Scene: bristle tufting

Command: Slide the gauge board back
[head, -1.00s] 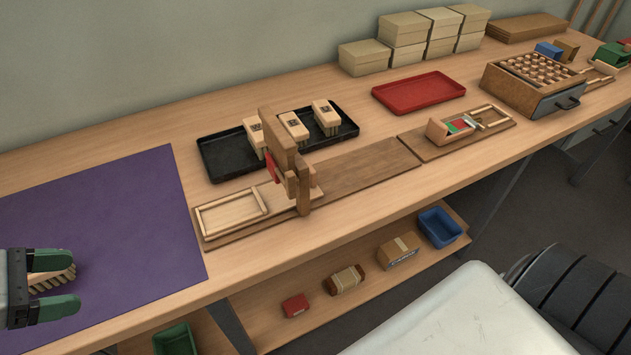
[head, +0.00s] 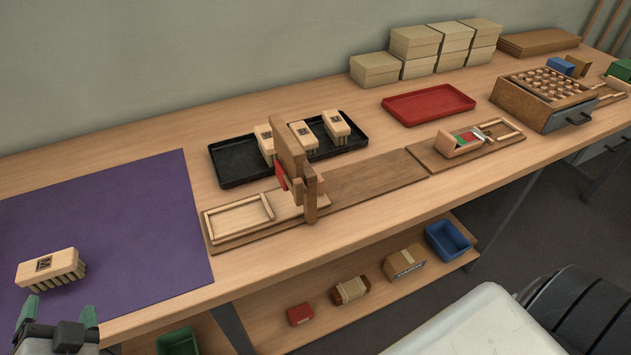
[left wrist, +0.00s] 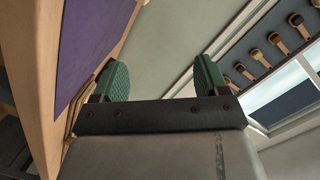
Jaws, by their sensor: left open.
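A light wooden board with a raised rectangular frame (head: 238,218) lies at the left end of a long brown base strip (head: 375,182); I take it to be the gauge board. A brown wooden upright (head: 309,195) with a red piece on it stands over the board's right part and hides some of it. A brush block (head: 50,265) with a dark mark on top rests bristles down on the purple mat. My left gripper (head: 58,312) is open and empty at the bottom left, in front of the brush and well apart from the board. It also shows open in the left wrist view (left wrist: 160,82).
A black tray (head: 235,165) with several brush blocks lies behind the upright. A red tray (head: 428,103), stacked boxes (head: 415,42) and a wooden box of pegs (head: 520,100) stand farther right. The purple mat (head: 120,220) is mostly clear. Bins and packets lie on the shelf below.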

